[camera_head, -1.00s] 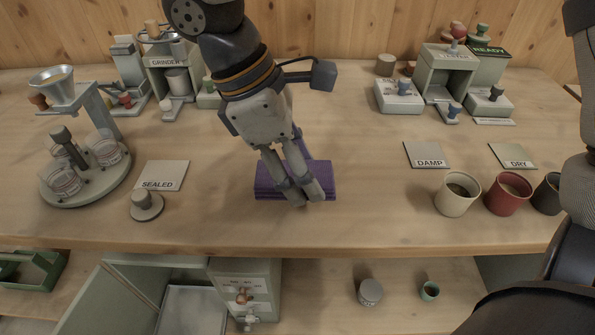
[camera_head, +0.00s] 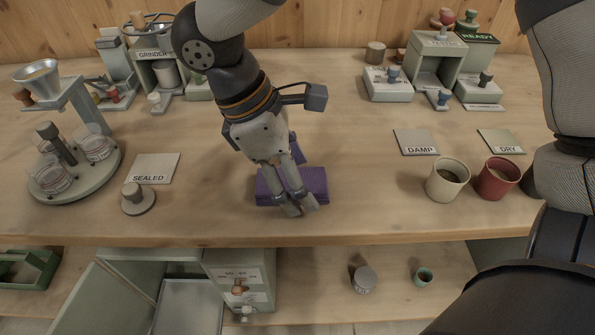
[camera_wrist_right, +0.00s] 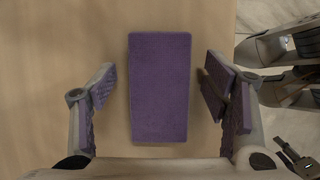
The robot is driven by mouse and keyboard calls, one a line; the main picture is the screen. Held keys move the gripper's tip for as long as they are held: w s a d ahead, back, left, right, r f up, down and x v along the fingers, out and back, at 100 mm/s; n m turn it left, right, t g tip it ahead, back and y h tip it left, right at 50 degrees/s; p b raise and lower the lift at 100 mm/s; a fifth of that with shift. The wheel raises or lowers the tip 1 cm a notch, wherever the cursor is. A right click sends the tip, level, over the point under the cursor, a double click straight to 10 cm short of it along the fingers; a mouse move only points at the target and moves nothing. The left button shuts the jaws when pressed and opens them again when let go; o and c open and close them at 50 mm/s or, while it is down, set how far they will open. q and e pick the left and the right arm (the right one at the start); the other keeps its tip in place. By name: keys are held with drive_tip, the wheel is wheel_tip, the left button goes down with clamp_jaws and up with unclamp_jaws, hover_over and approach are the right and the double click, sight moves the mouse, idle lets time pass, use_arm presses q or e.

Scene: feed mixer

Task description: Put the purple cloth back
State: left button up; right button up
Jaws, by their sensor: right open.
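The purple cloth (camera_head: 318,184) lies as a flat folded block on the table near its front edge. In the right wrist view, the cloth (camera_wrist_right: 160,88) lies between the spread fingers, with a clear gap on both sides. My right gripper (camera_head: 297,208) reaches down over the cloth in the head view and covers part of it. The right wrist view shows this gripper (camera_wrist_right: 165,95) open, with purple-looking pads and nothing held. My left gripper is not in view.
A SEALED card (camera_head: 153,168) and a round knob-topped weight (camera_head: 138,200) lie left of the cloth. A DAMP card (camera_head: 415,142), a cream cup (camera_head: 447,180) and a red cup (camera_head: 497,178) stand to the right. The table front edge (camera_head: 350,239) is close.

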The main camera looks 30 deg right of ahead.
drive_tip(key=v, duration=1.2)
drive_tip(key=shift+r, duration=0.2)
